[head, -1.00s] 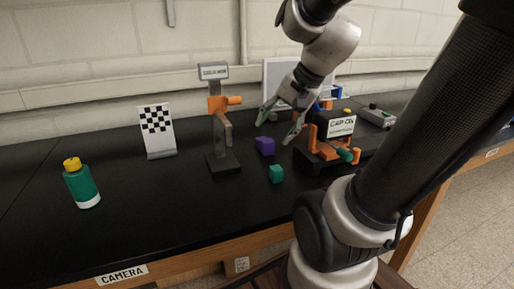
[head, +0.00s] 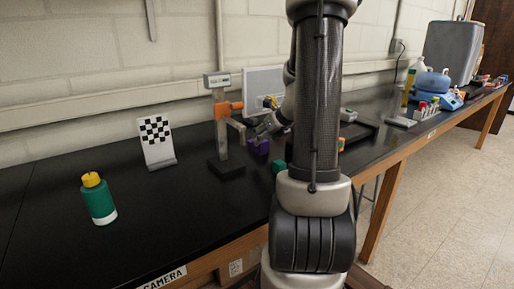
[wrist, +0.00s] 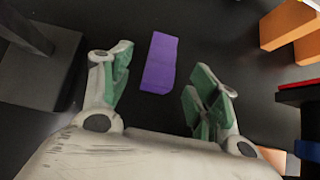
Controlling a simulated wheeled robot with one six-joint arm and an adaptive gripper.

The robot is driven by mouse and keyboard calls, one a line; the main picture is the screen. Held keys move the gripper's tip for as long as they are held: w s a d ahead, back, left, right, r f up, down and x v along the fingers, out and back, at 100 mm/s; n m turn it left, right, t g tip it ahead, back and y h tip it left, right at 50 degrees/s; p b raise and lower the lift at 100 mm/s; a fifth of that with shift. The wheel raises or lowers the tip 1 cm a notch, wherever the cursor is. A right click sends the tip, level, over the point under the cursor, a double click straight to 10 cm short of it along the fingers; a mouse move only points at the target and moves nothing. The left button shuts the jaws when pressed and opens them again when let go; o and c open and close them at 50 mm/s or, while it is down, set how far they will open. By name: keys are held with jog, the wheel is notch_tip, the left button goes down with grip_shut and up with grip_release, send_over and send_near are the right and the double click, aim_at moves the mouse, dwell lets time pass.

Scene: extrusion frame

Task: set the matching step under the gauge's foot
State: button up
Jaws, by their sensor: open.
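The gauge (head: 222,125) stands upright on a dark base, with an orange clamp, a grey arm and a small display on top. Its dark base also shows at the left of the wrist view (wrist: 40,70). A purple step (head: 259,147) lies on the bench right of the gauge. In the wrist view the purple step (wrist: 160,63) is ahead of and between my open fingers, apart from both. A green step (head: 279,167) sits nearer the front edge, partly hidden by my arm. My gripper (wrist: 163,98) is open and empty; in the head view it (head: 262,128) is above the purple step.
A checkered card (head: 156,142) and a green bottle with a yellow cap (head: 98,198) stand on the left of the bench. Orange parts (wrist: 290,25) lie right of my gripper in the wrist view. The bench left of the gauge is mostly clear.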

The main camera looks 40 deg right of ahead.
jog(key=x, duration=0.5)
jog(key=shift+d, duration=0.1)
jog(key=c, duration=1.2)
jog(key=shift+r, duration=0.1)
jog(key=shift+c, duration=0.2)
